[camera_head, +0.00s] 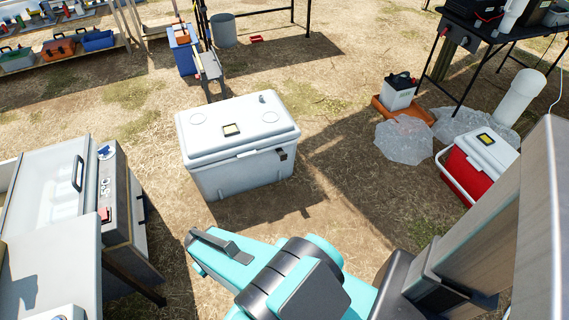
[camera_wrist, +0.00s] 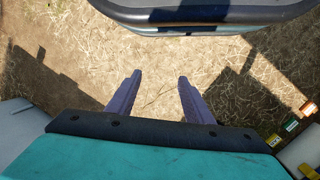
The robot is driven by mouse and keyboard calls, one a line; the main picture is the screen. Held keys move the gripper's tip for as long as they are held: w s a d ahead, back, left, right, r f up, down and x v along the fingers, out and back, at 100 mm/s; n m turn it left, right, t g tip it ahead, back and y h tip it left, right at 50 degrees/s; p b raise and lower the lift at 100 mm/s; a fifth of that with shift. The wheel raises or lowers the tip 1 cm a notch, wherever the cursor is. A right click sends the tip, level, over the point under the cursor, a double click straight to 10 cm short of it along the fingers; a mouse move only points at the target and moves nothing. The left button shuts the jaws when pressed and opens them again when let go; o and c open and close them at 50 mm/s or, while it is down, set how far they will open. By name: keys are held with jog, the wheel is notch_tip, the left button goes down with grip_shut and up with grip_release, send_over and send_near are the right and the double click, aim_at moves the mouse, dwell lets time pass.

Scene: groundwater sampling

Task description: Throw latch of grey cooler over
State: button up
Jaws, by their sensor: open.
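The grey cooler (camera_head: 235,180), pale with a lid, stands on the dry grass in the middle of the head view. Its lid (camera_head: 205,125) lies flat and looks closed. A small dark latch (camera_head: 283,153) shows at the right of its front face, near the lid's edge; its exact position is too small to tell. My gripper (camera_wrist: 159,78) is open in the wrist view, its two purple fingers apart with only dry grass visible between them. In the head view my arm is nearer than the cooler and apart from it; the fingers cannot be made out there.
A red cooler with a white lid (camera_head: 487,148) stands at the right. Clear plastic bags (camera_head: 404,140) and a white jug in an orange tray (camera_head: 400,92) lie beyond it. A grey-white cabinet (camera_head: 45,200) stands at the left. Grass in front of the grey cooler is free.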

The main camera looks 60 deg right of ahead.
jog(key=w+d+f+m+t+h+b, duration=0.2)
jog(key=w+d+t+b, duration=0.15)
jog(key=d, duration=0.75)
jog(key=w+d+f+m+t+h+b, duration=0.15)
jog(key=w+d+b, duration=0.3)
jog(key=d, duration=0.55)
jog(key=w+d+f+m+t+h+b, duration=0.25)
jog(key=w+d+b, duration=0.2)
jog(key=d, duration=0.65)
jog(key=t+h+b, duration=0.4)
jog(key=t+b, duration=0.5)
jog(key=b, duration=0.5)
send_near(284, 159)
jog(key=v, duration=0.3)
jog(key=shift+s+a+f+n, duration=0.1)
jog(key=shift+s+f+n, duration=0.15)
jog(key=shift+n, duration=0.15)
jog(key=shift+w, duration=0.1)
jog(key=shift+b+x, duration=2.05)
jog(key=shift+x, duration=4.8)
jog(key=shift+c, duration=0.4)
